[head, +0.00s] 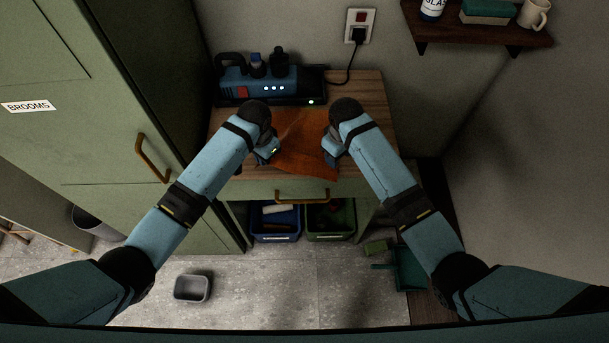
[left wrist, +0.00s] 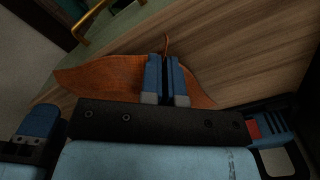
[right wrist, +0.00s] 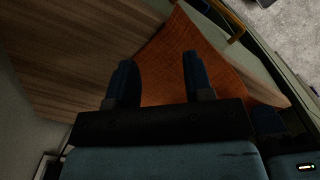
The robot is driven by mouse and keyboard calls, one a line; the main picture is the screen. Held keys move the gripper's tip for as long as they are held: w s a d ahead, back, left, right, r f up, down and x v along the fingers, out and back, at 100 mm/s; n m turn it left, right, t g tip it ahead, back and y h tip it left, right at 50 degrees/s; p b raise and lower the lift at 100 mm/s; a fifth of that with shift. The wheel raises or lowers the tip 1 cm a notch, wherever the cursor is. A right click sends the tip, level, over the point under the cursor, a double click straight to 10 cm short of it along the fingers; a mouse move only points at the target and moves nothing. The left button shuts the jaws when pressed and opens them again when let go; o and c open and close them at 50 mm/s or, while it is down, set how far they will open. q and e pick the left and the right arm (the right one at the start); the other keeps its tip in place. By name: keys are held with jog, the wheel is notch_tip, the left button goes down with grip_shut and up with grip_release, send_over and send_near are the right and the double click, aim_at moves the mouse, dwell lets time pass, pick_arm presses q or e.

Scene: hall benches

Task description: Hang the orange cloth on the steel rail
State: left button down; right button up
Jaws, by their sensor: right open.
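The orange cloth (head: 305,150) lies on the wooden bench top, one corner reaching the front edge above the drawer. My left gripper (head: 273,152) is at its left side. In the left wrist view its fingers (left wrist: 167,75) are close together with cloth (left wrist: 105,80) on both sides, and a thin orange loop shows past the tips; they look shut on the cloth. My right gripper (head: 330,146) is at the cloth's right side. In the right wrist view its fingers (right wrist: 158,70) are apart, with cloth (right wrist: 175,60) beyond and between them. I cannot make out the steel rail in any view.
A blue device (head: 262,88) with bottles stands on the bench's back left, its cord running to a wall socket (head: 360,25). A green cabinet (head: 95,110) stands left. The drawer handle (head: 302,196) sticks out in front. Bins (head: 330,232) stand below; a shelf (head: 480,38) is upper right.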

aim_at(329, 172)
notch_tip(329, 172, up, 5)
jog(key=s+a+m, duration=0.1)
jog(key=a, duration=0.1)
jog(key=shift+s+a+f, duration=0.1)
jog(key=shift+f, duration=4.85)
jog(key=shift+f, duration=0.1)
grip_shut()
jog(key=shift+r, duration=2.5)
